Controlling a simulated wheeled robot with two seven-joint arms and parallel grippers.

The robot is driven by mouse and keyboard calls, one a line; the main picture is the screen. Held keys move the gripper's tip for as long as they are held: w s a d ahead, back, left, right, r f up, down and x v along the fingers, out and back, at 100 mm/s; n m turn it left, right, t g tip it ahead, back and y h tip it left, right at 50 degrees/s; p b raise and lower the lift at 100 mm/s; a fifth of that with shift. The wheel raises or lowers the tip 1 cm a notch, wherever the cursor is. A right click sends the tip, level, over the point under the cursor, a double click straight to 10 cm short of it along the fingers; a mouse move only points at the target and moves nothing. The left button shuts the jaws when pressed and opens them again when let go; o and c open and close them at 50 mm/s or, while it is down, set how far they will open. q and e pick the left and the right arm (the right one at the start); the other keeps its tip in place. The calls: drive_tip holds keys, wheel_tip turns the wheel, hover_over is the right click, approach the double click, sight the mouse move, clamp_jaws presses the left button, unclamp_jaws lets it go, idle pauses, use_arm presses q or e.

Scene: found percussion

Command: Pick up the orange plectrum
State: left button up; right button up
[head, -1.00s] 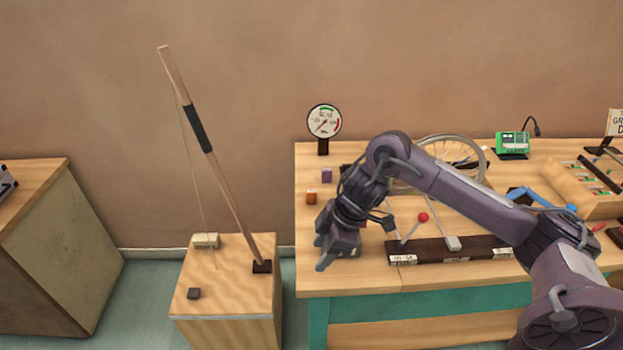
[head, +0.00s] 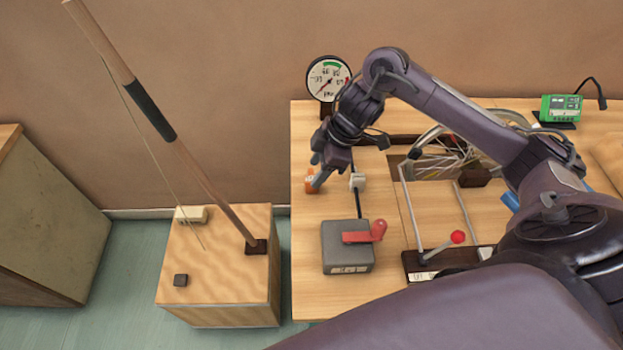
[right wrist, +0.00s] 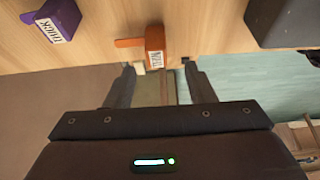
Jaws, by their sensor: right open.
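The orange plectrum (head: 310,182) stands near the left edge of the wooden table in the head view, partly behind my right gripper (head: 320,174). In the right wrist view the orange plectrum (right wrist: 143,43) shows a white label and lies just beyond the fingertips of my right gripper (right wrist: 161,82). The fingers are apart, with nothing between them. They do not appear to touch the plectrum. My left gripper is in neither view.
A purple block labelled "THICK" (right wrist: 58,18) is beside the plectrum. A grey box with a red lever (head: 347,260) stands nearer on the table (head: 310,285). A dial gauge (head: 328,80) stands behind. A wooden stand with a tilted pole (head: 215,265) is left of the table.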

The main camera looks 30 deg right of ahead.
sight(311, 178)
drive_tip(key=x, duration=0.4)
drive_tip(key=shift+w+d+f, duration=0.15)
drive_tip(key=shift+f, duration=0.4)
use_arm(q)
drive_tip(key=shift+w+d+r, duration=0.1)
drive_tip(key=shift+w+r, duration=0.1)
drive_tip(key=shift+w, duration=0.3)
use_arm(e)
drive_tip(key=c, duration=1.1)
drive_tip(key=shift+o, duration=0.2)
